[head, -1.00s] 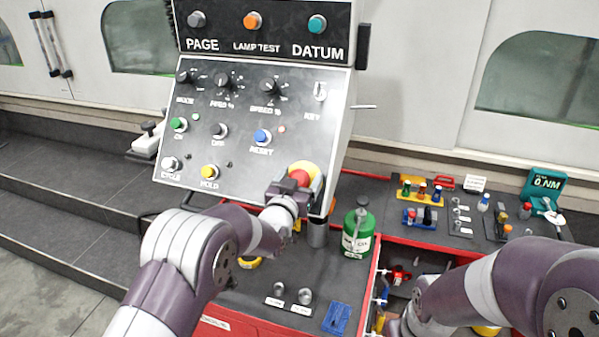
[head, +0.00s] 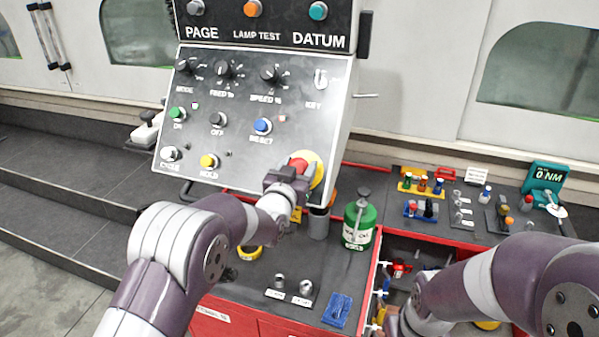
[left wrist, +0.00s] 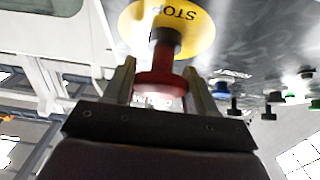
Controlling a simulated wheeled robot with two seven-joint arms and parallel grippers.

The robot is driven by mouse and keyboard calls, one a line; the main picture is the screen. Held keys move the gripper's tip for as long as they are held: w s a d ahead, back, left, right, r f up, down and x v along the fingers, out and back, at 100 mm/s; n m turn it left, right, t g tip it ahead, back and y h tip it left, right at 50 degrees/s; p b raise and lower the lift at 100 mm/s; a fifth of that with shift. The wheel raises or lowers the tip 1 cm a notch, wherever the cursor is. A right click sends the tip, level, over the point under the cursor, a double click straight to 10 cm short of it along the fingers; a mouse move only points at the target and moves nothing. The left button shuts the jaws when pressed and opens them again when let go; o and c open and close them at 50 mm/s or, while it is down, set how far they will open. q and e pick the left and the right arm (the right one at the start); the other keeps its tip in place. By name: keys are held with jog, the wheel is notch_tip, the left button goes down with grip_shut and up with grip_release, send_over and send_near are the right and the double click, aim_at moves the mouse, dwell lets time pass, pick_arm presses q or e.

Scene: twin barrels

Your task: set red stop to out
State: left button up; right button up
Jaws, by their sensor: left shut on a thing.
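The red stop (head: 299,165) is a red mushroom button on a yellow disc (head: 316,170) at the lower right of the sloped control panel (head: 240,100).
A green bottle (head: 359,222) and a grey cylinder (head: 319,224) stand below the panel. A yellow tape roll (head: 250,252) lies on the cart top. A red-edged open drawer (head: 372,285) is at right. Other panel buttons, such as the blue reset (head: 263,126), are nearby.

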pick_arm(q)
jog(key=o, duration=1.5)
jog(key=shift+r, duration=0.4)
jog(key=shift+c, duration=0.2)
jog(key=shift+s+a+r, duration=0.1)
jog(key=shift+s+r, duration=0.05)
jog(key=shift+s, duration=0.35)
jog(key=shift+f, duration=0.2)
jog(key=b+v, duration=0.6)
jog(key=v, duration=0.6)
jog(key=shift+s, duration=0.35)
pick_arm(e)
jog(key=f, duration=0.5)
jog(key=shift+s+f, duration=0.25)
jog(key=shift+f, duration=0.15)
pick_arm(q)
jog(key=shift+a+r, duration=0.1)
